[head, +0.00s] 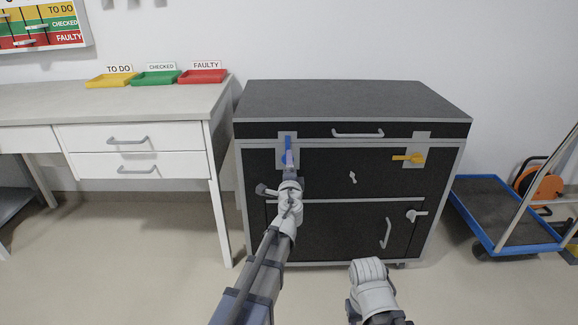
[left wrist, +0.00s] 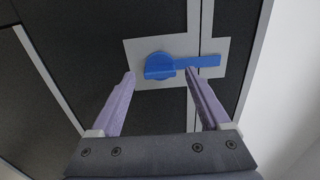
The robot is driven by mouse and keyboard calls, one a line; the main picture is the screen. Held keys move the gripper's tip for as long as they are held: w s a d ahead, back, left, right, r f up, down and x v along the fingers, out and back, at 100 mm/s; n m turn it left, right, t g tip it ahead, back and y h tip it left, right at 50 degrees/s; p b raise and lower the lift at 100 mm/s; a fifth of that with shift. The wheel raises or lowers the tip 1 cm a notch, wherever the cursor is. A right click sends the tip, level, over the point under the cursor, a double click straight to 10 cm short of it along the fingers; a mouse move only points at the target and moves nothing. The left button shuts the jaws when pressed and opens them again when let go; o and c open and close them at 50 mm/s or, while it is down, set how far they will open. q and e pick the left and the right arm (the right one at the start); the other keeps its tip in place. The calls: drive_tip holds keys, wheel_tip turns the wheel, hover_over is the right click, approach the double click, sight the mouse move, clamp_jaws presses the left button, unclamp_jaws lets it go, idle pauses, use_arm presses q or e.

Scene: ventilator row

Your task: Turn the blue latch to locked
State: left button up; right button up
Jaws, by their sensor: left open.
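The blue latch (head: 288,144) is on a light grey plate at the upper left of the black case's front. In the head view it points upward, while a yellow latch (head: 408,158) at the right lies sideways. In the left wrist view the blue latch (left wrist: 160,66) shows a round hub with a knob, and its bar runs right across the seam. My left gripper (head: 289,163) is open just in front of the latch. In the left wrist view its fingertips (left wrist: 160,74) stand either side of the hub, with no clear contact. My right arm is low in front of the case, its jaws unseen.
The black case (head: 350,102) has a handle on its upper panel, a small key-like knob (head: 352,177) and lower doors. A white desk (head: 110,108) with trays stands left. A blue-edged trolley (head: 505,213) is at right. Floor in front is clear.

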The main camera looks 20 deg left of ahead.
use_arm(q)
drive_tip(key=v, duration=0.7)
